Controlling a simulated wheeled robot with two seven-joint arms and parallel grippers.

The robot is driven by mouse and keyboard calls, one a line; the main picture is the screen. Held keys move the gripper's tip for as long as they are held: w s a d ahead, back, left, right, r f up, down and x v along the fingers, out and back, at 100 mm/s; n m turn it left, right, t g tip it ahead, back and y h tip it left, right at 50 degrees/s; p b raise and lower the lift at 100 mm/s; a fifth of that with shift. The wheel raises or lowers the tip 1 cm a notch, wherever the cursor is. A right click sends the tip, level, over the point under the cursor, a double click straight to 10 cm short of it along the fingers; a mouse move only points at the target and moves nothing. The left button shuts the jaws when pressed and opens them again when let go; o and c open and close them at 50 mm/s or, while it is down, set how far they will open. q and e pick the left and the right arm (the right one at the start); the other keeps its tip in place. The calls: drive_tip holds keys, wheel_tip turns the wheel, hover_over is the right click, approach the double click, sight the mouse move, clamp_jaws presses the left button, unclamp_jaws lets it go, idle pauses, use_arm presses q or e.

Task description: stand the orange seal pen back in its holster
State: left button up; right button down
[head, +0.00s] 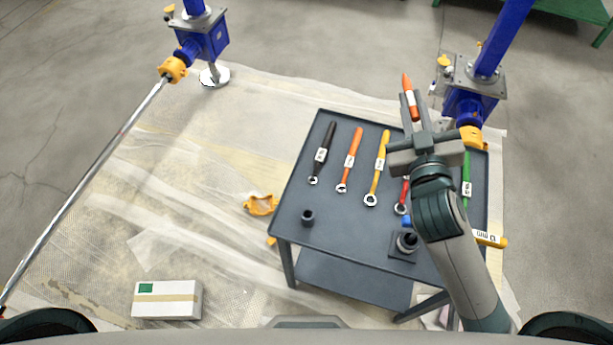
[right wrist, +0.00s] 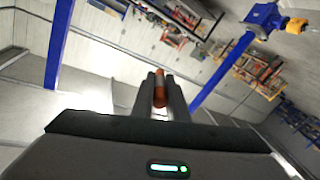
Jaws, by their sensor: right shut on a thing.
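The orange seal pen (head: 410,96) with a white band is held between the fingertips of my right gripper (head: 412,109), over the far part of the grey cart. It points away from the arm, its orange tip beyond the fingers. In the right wrist view the pen (right wrist: 159,88) shows end-on between the two dark fingers (right wrist: 160,98). A small black cup (head: 307,217) stands on the cart's near left corner. A dark square block with a round socket (head: 406,241) sits near the front right. I cannot tell for certain which is the holster. My left gripper is not in view.
The grey cart (head: 345,236) carries several wrenches, including black (head: 321,152), orange (head: 349,159), yellow (head: 378,167) and green (head: 466,178). A blue screw jack (head: 472,100) stands behind it. A white box (head: 167,299) lies on the floor sheeting. The cart's front middle is clear.

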drive_tip(key=a+f+n+g+y+p, duration=0.3)
drive_tip(key=a+n+g, duration=0.35)
drive_tip(key=a, duration=0.65)
drive_tip(key=a+f+n+g+y+p, duration=0.2)
drive_tip(key=a+f+n+g+y, duration=0.3)
drive_tip(key=a+g, duration=0.5)
drive_tip(key=s+a+f+n+g+h+p, duration=0.1)
drive_tip(key=s+a+f+n+g+h, duration=0.25)
drive_tip(key=s+n, duration=0.45)
drive_tip(key=s+d+n+t+h+p, duration=0.2)
drive_tip(key=d+n+h, duration=0.2)
drive_tip(key=n, duration=0.6)
drive_tip(key=shift+d+f, duration=0.35)
drive_tip(key=shift+d, duration=0.75)
drive_tip(key=shift+f+h, duration=0.15)
drive_tip(key=shift+h, duration=0.1)
